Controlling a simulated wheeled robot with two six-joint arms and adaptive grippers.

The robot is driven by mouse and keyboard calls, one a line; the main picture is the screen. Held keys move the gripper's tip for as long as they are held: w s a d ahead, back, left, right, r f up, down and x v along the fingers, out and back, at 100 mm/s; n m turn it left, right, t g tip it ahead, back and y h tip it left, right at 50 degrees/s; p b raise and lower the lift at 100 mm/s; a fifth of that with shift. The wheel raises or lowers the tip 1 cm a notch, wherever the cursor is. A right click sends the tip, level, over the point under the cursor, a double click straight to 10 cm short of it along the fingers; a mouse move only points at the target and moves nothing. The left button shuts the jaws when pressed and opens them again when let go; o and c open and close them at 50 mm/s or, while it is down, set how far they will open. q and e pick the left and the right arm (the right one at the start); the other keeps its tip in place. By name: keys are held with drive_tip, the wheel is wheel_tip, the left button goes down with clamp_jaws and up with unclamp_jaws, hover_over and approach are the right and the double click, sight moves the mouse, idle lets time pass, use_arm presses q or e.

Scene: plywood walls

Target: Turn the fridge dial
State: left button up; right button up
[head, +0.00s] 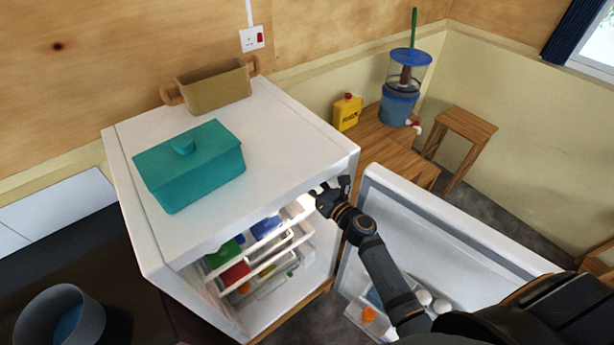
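The white fridge (293,122) stands in the middle of the head view with its door (450,230) swung open to the right. Coloured food packs and shelves show in its lit inside. My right gripper (329,196) is at the upper right of the fridge opening, close to the inner top area beside a bright light. Its fingers are small and dark, and I cannot tell whether they are open or shut. The dial cannot be made out; the gripper or the fridge top may hide it. My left gripper is not in view.
A teal lidded box (190,165) and a tan two-handled pot (215,88) stand on the fridge top. A wooden bench (385,143) holds a yellow can (347,113) and a blue dispenser (398,104). A grey pot (60,318) is at lower left. The open door borders my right arm.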

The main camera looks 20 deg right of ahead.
idle(0.5)
drive_tip(key=o, duration=1.2)
drive_tip(key=shift+c, duration=0.2)
drive_tip(key=v, duration=1.2)
